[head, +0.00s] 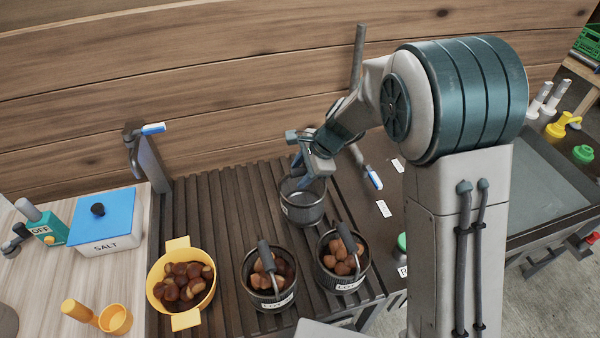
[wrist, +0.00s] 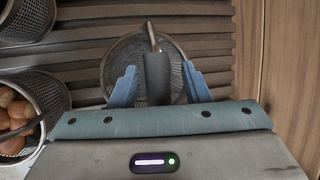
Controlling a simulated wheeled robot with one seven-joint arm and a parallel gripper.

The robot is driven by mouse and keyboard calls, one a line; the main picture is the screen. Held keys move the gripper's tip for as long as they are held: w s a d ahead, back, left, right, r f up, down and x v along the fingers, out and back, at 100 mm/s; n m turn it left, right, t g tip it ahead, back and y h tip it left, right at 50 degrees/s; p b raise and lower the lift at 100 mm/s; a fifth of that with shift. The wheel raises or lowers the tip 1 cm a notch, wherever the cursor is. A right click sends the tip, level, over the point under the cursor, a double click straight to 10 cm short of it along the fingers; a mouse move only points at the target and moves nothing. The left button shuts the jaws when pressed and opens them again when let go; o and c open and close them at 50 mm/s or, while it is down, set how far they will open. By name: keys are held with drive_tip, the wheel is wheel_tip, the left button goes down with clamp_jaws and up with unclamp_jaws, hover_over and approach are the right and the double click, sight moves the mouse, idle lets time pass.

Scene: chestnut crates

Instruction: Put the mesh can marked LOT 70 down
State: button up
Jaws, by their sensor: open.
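A dark mesh can (head: 304,212) stands upright on the slatted dark rack (head: 208,215), toward the wall. It looks empty, and the writing on its pale label is too small to read. My gripper (head: 306,174) is right above this can. In the wrist view, the can (wrist: 118,62) lies beneath my gripper (wrist: 160,88). Its blue fingers are open, one on each side of the can's dark handle (wrist: 157,76), with gaps showing. Two more mesh cans (head: 268,301) (head: 341,285) hold chestnuts nearer the front; their labels are not clearly readable.
A yellow colander (head: 181,321) of chestnuts stands at the rack's front left. A blue-lidded salt box (head: 105,238) and a yellow scoop (head: 115,319) are on the pale counter. The plank wall (head: 230,90) rises behind. Bare slats lie left of the empty can.

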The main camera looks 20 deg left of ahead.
drive_tip(key=v, duration=1.1)
drive_tip(key=s+d+r+n+t+h, duration=0.1)
drive_tip(key=s+d+n+h, duration=0.1)
drive_tip(key=s+d+n, duration=0.3)
drive_tip(key=s+d+r+n+t+h, duration=0.2)
drive_tip(key=s+d+n, duration=0.4)
drive_tip(key=s+d, duration=0.8)
drive_tip(key=d+h, duration=0.1)
drive_tip(key=d, duration=0.5)
drive_tip(key=shift+s+r, duration=0.2)
drive_tip(key=shift+s, duration=0.1)
drive_tip(key=shift+d, duration=0.1)
